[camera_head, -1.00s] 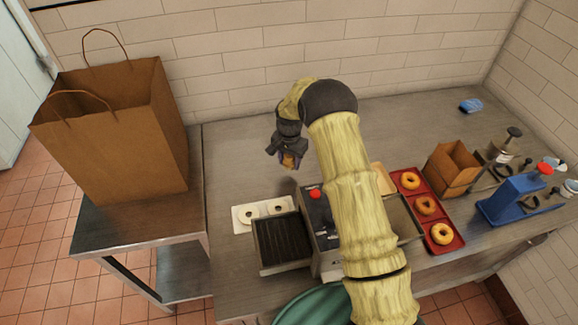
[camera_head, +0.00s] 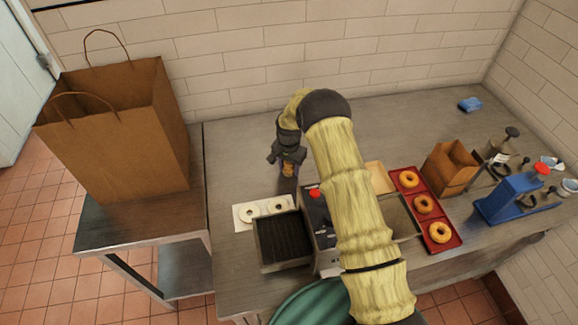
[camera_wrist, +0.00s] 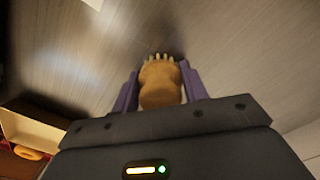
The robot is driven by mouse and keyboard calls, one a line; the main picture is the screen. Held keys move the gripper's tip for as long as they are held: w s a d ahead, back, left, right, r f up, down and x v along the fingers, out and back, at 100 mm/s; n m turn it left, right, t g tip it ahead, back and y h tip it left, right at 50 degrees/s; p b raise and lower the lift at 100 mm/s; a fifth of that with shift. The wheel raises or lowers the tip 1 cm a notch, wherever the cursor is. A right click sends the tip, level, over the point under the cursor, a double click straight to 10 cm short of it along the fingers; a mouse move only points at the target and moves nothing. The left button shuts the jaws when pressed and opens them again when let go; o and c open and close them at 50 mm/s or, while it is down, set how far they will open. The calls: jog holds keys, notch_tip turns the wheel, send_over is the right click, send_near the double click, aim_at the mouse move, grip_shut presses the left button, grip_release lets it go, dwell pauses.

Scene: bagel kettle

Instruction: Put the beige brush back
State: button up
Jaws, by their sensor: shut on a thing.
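The beige brush (camera_wrist: 160,84) is held between the two purple fingers of my gripper (camera_wrist: 160,90) in the wrist view, with its pale bristle tips pointing away from the gripper toward the grey counter. In the head view my gripper (camera_head: 288,165) is above the counter behind the white board, and the brush (camera_head: 288,169) shows small and tan beneath it. A dark shadow lies on the counter just beyond the bristles. I cannot tell whether the bristles touch the counter.
A dark-grilled machine (camera_head: 282,240) with a red knob stands nearer. A red tray (camera_head: 433,222) of bagels, a cardboard box (camera_head: 452,169) and a blue stand (camera_head: 508,198) are to the right. The counter's back left is clear.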

jog(key=shift+f, duration=0.2)
jog(key=o, duration=1)
jog(key=shift+o, duration=0.2)
jog(key=shift+r, duration=0.1)
notch_tip(320, 180, up, 12)
jog(key=b, duration=0.4)
jog(key=shift+r, duration=0.15)
